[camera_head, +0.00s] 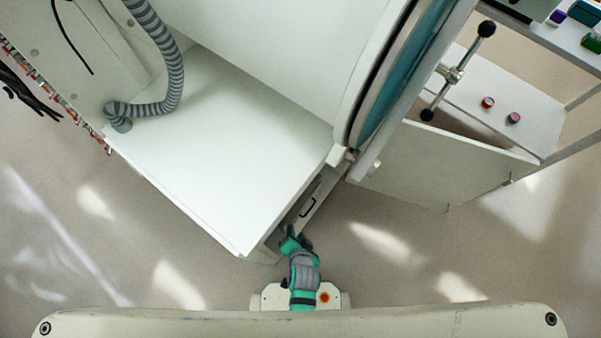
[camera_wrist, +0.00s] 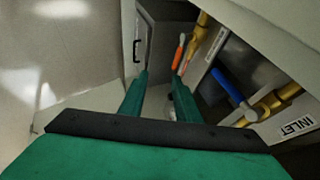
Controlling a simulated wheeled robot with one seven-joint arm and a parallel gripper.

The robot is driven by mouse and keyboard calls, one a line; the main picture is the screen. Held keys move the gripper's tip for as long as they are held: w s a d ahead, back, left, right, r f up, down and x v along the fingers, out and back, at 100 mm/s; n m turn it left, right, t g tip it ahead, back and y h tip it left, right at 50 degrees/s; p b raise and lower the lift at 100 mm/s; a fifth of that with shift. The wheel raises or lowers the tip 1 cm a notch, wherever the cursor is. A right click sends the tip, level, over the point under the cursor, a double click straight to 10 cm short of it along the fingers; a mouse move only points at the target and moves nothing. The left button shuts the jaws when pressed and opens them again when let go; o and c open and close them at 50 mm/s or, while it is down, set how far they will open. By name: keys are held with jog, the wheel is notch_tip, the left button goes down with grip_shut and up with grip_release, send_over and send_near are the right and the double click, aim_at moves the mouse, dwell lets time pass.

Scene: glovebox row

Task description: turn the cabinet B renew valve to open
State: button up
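In the wrist view, a valve with a blue lever (camera_wrist: 228,88) sits on a brass pipe (camera_wrist: 270,104) inside an opening of the cabinet. An INLET label (camera_wrist: 297,123) is beside it. A second lever, orange (camera_wrist: 179,53), stands farther in, by another brass pipe (camera_wrist: 201,28). I cannot tell which one is the renew valve. My gripper (camera_wrist: 160,92) is open, with its two green fingers apart and pointing into the opening; nothing shows held between them. In the head view, my gripper (camera_head: 294,238) is at the low front opening of the white cabinet (camera_head: 220,150); the valves are hidden there.
An open grey door or panel with a black handle (camera_wrist: 137,49) stands left of the fingers; the handle also shows in the head view (camera_head: 307,207). Floor (camera_head: 400,270) is clear around.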

jog(key=s+r+n+t, duration=0.1)
jog(key=r+n+t, duration=0.1)
jog(key=r, duration=0.5)
jog(key=s+d+r+n+t+h, duration=0.1)
jog(key=s+r+n+t, duration=0.1)
jog(key=r, duration=0.5)
jog(key=shift+d, duration=0.25)
jog(key=shift+s+f, duration=0.1)
notch_tip(320, 180, up, 17)
jog(key=s+n+t, duration=0.2)
jog(key=n+t, duration=0.2)
jog(key=shift+s+a, duration=0.15)
jog(key=shift+s, duration=0.25)
